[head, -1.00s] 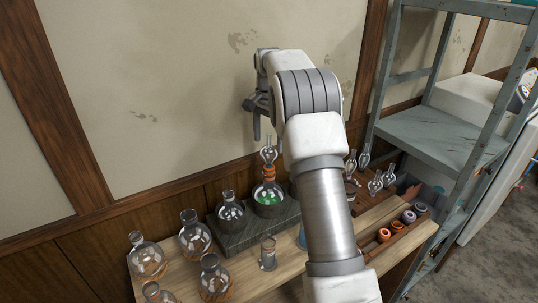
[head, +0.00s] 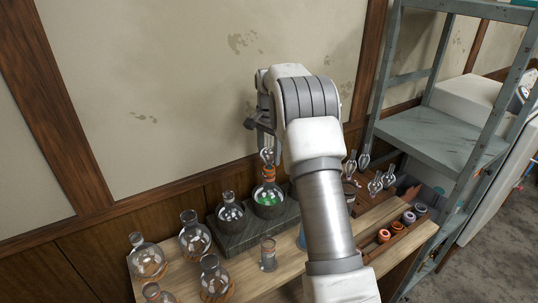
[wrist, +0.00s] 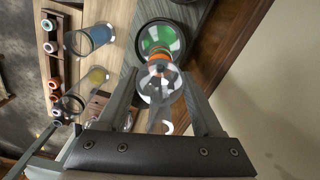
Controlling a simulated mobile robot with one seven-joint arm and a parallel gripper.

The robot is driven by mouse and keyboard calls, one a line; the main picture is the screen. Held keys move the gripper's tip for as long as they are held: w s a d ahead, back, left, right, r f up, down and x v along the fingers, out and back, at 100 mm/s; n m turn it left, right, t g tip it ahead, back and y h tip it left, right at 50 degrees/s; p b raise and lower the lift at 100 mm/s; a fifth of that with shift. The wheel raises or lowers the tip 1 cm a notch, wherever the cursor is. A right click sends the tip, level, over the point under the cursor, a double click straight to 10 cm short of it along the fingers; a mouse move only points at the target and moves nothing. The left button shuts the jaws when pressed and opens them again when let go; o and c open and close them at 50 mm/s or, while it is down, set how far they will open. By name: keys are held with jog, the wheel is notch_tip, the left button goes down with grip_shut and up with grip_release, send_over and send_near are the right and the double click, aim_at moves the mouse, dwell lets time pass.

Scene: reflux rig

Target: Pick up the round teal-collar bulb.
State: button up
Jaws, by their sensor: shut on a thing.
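My gripper (head: 265,146) is over the bench at the back, with its fingers on either side of a clear glass bulb (head: 267,156). In the wrist view my gripper (wrist: 158,78) is shut on this bulb (wrist: 160,84). The bulb stands upright above a round flask of green liquid (head: 268,197), with an orange collar (head: 268,173) between them. No teal collar can be made out on it. More clear bulbs (head: 375,186) stand at the right of the bench, partly behind my arm; their collar colours are too small to tell.
The flask sits in a dark grey block (head: 240,238) with another flask (head: 230,210). Several empty flasks (head: 194,236) stand at left, and a small beaker (head: 268,255) in front. A rack with coloured collars (head: 384,236) is at right. The wall is close behind.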

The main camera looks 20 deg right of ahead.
aim_at(269, 147)
jog(key=shift+c, duration=0.4)
jog(key=shift+r, duration=0.15)
notch_tip(269, 147, up, 4)
jog(key=shift+w+f, duration=0.1)
jog(key=s+d+r, duration=0.1)
jog(key=d+r, duration=0.2)
jog(key=d, duration=0.2)
jog(key=s+d+r+p, duration=0.1)
jog(key=d+r, duration=0.3)
jog(key=d, duration=0.2)
jog(key=shift+s+d, duration=0.25)
jog(key=shift+s, duration=0.05)
jog(key=shift+a+f, duration=0.1)
